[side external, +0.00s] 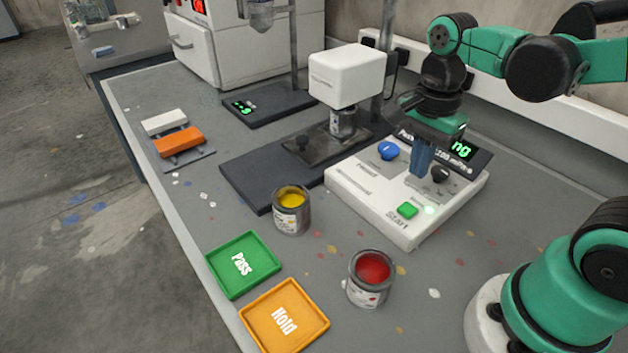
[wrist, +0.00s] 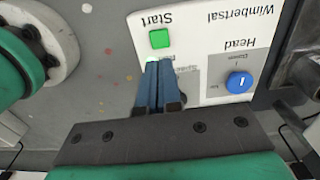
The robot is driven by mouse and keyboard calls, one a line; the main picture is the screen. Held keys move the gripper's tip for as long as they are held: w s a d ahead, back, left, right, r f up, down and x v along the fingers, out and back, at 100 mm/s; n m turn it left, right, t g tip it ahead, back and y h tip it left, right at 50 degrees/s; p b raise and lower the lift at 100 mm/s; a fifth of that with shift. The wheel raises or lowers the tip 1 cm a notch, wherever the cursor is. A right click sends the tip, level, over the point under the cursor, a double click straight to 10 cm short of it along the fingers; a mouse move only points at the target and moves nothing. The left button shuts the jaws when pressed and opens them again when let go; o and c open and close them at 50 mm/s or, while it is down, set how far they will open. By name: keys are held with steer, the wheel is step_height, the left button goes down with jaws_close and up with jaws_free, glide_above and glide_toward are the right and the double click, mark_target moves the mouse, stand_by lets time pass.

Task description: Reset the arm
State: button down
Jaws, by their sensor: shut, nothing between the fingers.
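My gripper (side external: 421,172) is over the white control box (side external: 362,199), with its blue fingers pointing down and shut, nothing between them. In the wrist view my fingers (wrist: 158,66) lie together over the panel, hiding part of its lettering. The green Start button (side external: 407,210) is in front of the fingers and the blue Head knob (side external: 389,150) is to their left. A black knob (side external: 440,174) is just to their right. A small lamp (side external: 429,210) beside the button glows. I cannot tell whether the fingertips touch the panel.
A can (side external: 342,122) stands under the white machine head (side external: 346,75). Open tins of yellow paint (side external: 291,200) and red paint (side external: 373,267) stand near the green Pass tray (side external: 214,270) and orange Hold tray (side external: 254,325). Bare table lies between the tins and box.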

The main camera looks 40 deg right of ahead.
stand_by(0.6)
steer(key=n, duration=0.1)
steer(key=n+t, duration=0.1)
steer(key=n, duration=0.2)
steer(key=shift+w+a+t, duration=0.25)
steer(key=shift+w+t, duration=0.05)
steer(key=shift+w, duration=0.1)
steer(key=w+n+t, duration=0.1)
steer(key=n+t, duration=0.1)
steer(key=n, duration=0.2)
steer(key=a+r+n+t, duration=0.1)
steer(key=n+t, duration=0.1)
steer(key=n, duration=0.3)
steer(key=w+a+r+n+t, duration=0.1)
steer(key=n, duration=0.4)
steer(key=shift+w+t, duration=0.35)
steer(key=shift+t, duration=0.05)
stand_by(1.3)
